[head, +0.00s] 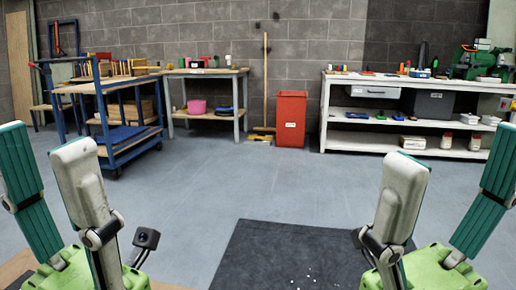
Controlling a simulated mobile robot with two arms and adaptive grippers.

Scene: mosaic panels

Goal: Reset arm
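The task names no object. My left gripper (44,142) is at the lower left of the head view, pointing up. Its teal-padded finger and white-backed finger stand apart, with nothing between them. My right gripper (456,148) is at the lower right, also pointing up. Its white-backed finger and teal-padded finger are spread, and the gap is empty. Both green gripper bodies are cut off by the bottom edge. Neither gripper touches anything visible.
A blue cart (112,140) stands at the left. Behind it is a workbench (208,72) with a pink tub (197,107). A red bin (291,120) stands by the wall, and a white shelf (370,140) at the right. A dark mat (290,255) lies in front; the middle floor is clear.

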